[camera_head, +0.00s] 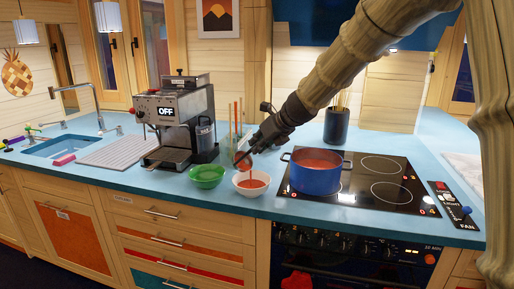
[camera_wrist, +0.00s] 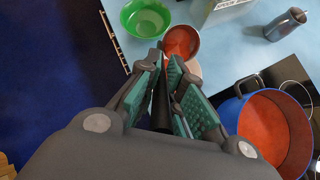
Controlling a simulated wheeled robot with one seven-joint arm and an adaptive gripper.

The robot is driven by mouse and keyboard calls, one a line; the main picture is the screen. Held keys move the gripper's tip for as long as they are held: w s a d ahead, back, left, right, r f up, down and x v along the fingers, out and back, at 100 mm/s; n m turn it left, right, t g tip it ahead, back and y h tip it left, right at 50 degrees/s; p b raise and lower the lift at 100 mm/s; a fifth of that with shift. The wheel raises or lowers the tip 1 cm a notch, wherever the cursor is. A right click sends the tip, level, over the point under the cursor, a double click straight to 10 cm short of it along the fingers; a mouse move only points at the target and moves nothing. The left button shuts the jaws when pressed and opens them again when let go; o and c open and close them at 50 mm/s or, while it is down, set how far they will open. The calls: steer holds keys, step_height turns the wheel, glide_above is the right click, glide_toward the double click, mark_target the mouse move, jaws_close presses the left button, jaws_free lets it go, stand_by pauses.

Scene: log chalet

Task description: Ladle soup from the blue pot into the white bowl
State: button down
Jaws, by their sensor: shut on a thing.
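My gripper (camera_head: 262,141) is shut on the dark handle of the ladle (camera_wrist: 160,108). The ladle's cup (camera_head: 242,160) hangs just above the white bowl (camera_head: 240,184); in the wrist view red-orange soup shows in the cup. The white bowl stands on the blue counter with red-orange soup in it. In the wrist view the cup and my fingers hide most of the white bowl. The blue pot (camera_head: 316,181) stands on the hob to the right, holding red-orange soup.
A green bowl (camera_head: 207,175) stands left of the white bowl. Behind are a coffee machine (camera_head: 178,120) and a dark utensil holder (camera_head: 337,126). The black hob (camera_head: 378,203) lies right, with controls and a fan panel at its edge. The counter's front edge is close to the bowls.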

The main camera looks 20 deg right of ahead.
steer(key=shift+s+d+f+t+b, duration=0.3)
steer(key=shift+s+f+t+b, duration=0.3)
steer(key=shift+b, duration=1.8)
steer(key=shift+t+y, duration=0.7)
steer(key=shift+t, duration=0.2)
steer(key=shift+s+d+f+b, duration=0.2)
steer(key=shift+s+f+b, duration=0.3)
steer(key=shift+b, duration=1.45)
steer(key=shift+s+d+f+b, duration=0.25)
steer(key=shift+f+b, duration=0.45)
steer(key=shift+b, duration=1.3)
steer(key=shift+s+d+f+b, duration=0.15)
steer(key=shift+s+f+b, duration=0.35)
steer(key=shift+b, duration=1.45)
steer(key=r+p, duration=0.1)
steer(key=p, duration=0.2)
steer(key=shift+w+p, duration=0.2)
steer(key=shift+p, duration=0.2)
steer(key=shift+r+g+p, duration=0.15)
steer(key=shift+g+p, duration=0.15)
steer(key=shift+p, duration=0.15)
step_height(320, 180, up, 3)
steer(key=g+h+p, duration=0.1)
steer(key=g+p, duration=0.1)
steer(key=p, duration=1.4)
steer(key=shift+p, duration=0.3)
steer(key=shift+g+h+p, duration=0.3)
steer(key=shift+p, duration=0.25)
steer(key=shift+f, duration=0.2)
steer(key=shift+r, duration=0.15)
